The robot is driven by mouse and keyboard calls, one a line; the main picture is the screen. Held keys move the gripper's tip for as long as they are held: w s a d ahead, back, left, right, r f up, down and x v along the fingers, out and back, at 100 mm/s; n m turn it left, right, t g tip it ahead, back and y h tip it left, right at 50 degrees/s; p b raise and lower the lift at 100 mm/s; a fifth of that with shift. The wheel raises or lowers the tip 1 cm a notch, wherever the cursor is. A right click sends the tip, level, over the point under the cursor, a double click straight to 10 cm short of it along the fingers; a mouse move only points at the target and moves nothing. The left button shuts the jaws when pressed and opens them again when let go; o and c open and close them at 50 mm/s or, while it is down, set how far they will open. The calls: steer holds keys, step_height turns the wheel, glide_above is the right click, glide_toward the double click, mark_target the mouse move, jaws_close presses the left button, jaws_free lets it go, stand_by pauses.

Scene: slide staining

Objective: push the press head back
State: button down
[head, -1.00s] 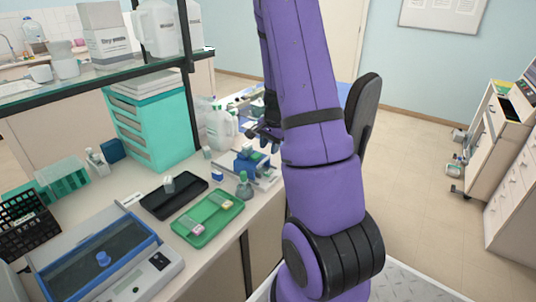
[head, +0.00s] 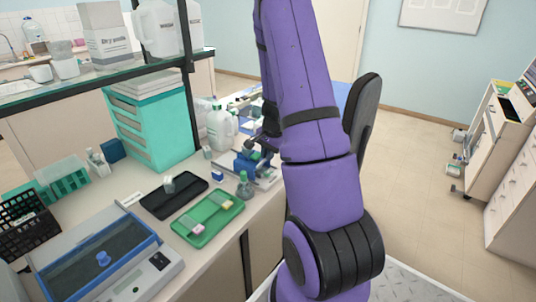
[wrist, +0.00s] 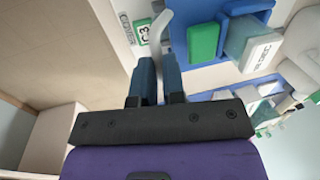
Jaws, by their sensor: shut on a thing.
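A small blue press-like device (head: 246,163) stands on a pale base near the right edge of the bench in the head view. My gripper (head: 263,143) is right at its upper right side, partly hidden by my arm. In the wrist view my gripper (wrist: 159,72) has its two blue-grey fingers close together around a pale curved handle (wrist: 158,30). The handle's lower end is hidden between the fingers. Blue parts (wrist: 205,20) of a device, with a green block (wrist: 203,42), show just to the right of the fingers. I cannot tell which part is the press head.
A green tray (head: 180,228) with small cassettes and a black tray (head: 153,207) lie to the left. A green-capped bottle (head: 244,188) stands just in front of the device. A white jug (head: 219,130) and teal drawers (head: 150,128) stand behind.

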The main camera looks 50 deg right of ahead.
mark_target(252, 153)
steer(key=w, duration=0.9)
steer(key=shift+w+a+r, duration=0.1)
steer(key=shift+a, duration=0.25)
steer(key=c, duration=1.2)
jaws_free()
steer(key=shift+w, duration=0.15)
step_height(252, 153, up, 10)
steer(key=s, duration=0.2)
steer(key=shift+r, duration=0.25)
